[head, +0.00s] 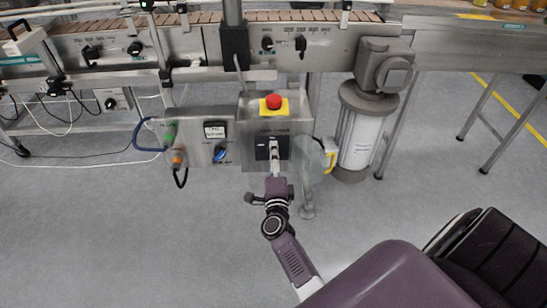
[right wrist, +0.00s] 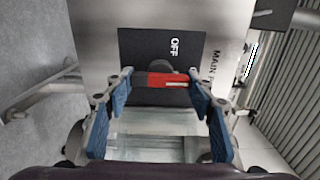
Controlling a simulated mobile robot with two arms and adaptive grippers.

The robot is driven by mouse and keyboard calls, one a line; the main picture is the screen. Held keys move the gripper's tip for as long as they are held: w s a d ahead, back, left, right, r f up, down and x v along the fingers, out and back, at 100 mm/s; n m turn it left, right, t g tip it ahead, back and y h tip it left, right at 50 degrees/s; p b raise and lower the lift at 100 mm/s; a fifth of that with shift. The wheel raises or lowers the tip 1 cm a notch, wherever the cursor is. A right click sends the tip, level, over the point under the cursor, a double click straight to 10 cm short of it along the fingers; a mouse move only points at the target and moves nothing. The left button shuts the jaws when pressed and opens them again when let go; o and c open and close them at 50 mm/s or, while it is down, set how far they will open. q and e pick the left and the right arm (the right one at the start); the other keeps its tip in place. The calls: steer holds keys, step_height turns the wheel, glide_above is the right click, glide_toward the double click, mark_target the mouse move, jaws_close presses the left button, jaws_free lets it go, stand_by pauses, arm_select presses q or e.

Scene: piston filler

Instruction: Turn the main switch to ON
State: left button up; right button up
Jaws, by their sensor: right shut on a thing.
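The main switch is on the front of a grey metal control box (head: 252,115), on a black plate (head: 261,148) that my right gripper partly covers. In the right wrist view the switch has a red handle (right wrist: 167,79) on the black plate (right wrist: 140,50), with "OFF" printed above it. The handle lies crosswise between my fingertips. My right gripper (head: 274,146) is shut on this handle; its blue-padded fingers also show in the right wrist view (right wrist: 161,78). My left gripper is in neither view.
A red emergency button (head: 274,101) on a yellow plate sits above the switch. A panel with a blue knob (head: 220,154) and green and orange plugs is at its left. A motor cylinder (head: 359,135) stands at its right. A conveyor (head: 190,45) runs behind. Floor in front is clear.

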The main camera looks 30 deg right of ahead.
steer(key=o, duration=1.2)
steer(key=shift+c, duration=0.2)
